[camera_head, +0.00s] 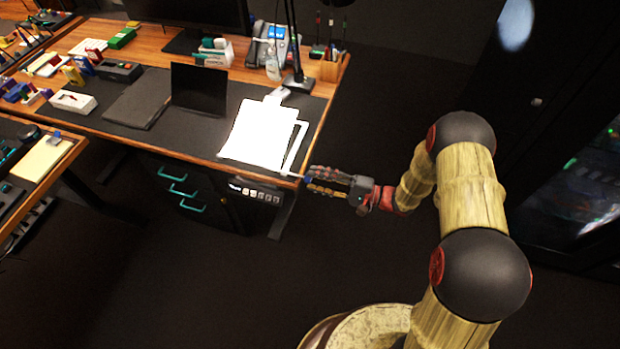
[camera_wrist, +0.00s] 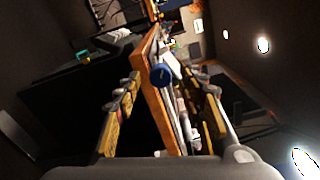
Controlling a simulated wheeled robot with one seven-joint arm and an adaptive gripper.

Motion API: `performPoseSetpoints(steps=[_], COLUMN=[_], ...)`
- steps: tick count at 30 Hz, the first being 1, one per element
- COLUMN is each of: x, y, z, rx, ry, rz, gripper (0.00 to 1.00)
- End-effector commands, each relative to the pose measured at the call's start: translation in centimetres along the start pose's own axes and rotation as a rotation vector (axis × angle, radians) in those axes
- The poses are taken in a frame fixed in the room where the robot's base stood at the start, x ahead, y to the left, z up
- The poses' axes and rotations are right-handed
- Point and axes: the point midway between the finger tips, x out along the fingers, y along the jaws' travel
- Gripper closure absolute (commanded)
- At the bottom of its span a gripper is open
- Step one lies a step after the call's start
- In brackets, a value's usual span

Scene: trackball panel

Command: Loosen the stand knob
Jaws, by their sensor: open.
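A round blue knob (camera_wrist: 161,75) shows in the wrist view at the edge of the desk, end on to the camera. It lies between the two fingertips of my gripper (camera_wrist: 163,80), with a visible gap on each side. I take it to be the stand knob. In the head view my gripper (camera_head: 312,181) is at the desk's front right corner, fingers pointing left. A small blue spot, likely the knob (camera_head: 307,179), shows at the fingertips. The jaws are open and hold nothing. How far the knob reaches between the fingers is hard to tell.
The wooden desk (camera_head: 204,157) carries white sheets (camera_head: 262,133), a dark tablet-like panel (camera_head: 198,88) and a lamp (camera_head: 298,83). A panel with small buttons (camera_head: 257,193) hangs under its front edge. Open dark floor (camera_head: 210,290) lies in front.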

Motion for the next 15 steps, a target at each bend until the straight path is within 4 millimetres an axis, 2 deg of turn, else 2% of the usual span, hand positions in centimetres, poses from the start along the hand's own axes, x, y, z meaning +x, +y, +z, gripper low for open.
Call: performPoseSetpoints(steps=[3,9,15], x=[-2.7,-6.5,-8.8], y=[0.0,0.0,0.0], z=[-0.2,-0.1,-0.1], rx=[0.000,0.000,0.000], ry=[0.006,0.004,0.002], rz=[-0.001,-0.001,0.000], gripper=[0.60,0.60,0.60])
